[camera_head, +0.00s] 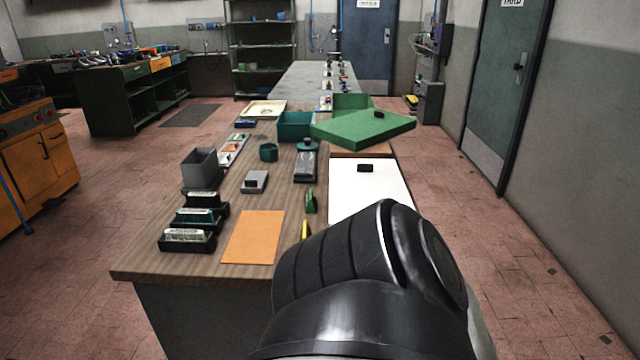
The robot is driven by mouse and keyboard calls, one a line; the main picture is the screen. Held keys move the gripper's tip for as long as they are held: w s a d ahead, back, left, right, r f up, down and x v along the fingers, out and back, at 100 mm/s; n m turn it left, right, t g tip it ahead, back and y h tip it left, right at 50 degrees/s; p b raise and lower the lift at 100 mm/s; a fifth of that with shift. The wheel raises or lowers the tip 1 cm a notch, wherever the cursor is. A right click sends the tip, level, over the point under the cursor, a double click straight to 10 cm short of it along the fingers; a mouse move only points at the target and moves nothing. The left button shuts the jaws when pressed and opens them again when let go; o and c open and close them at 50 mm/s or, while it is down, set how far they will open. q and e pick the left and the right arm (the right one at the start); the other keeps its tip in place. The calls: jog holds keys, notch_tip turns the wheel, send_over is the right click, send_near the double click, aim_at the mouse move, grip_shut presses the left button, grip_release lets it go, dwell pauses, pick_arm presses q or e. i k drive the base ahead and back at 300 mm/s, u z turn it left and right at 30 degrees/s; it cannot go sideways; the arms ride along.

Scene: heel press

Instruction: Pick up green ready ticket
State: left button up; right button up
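Three small black holders (187,242) stand in a row at the left front of the wooden workbench, each with upright cards. The middle one holds a green-edged card stack (194,215); I cannot tell whether this is the green ready ticket. A small upright green piece (310,201) stands near the bench middle, also too small to identify. A dark arm link of mine fills the lower middle of the view and hides part of the bench. Neither gripper's fingers show.
An orange sheet (254,237) lies flat at the front. A white board (372,188) lies at the right, partly behind my arm. A green lid-like panel (362,129) is tilted beside a green box (352,103). A grey bin (201,168) stands at left. Floor right of the bench is clear.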

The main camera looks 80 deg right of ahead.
aim_at(310, 201)
jog(key=k, duration=0.1)
jog(key=z, duration=1.65)
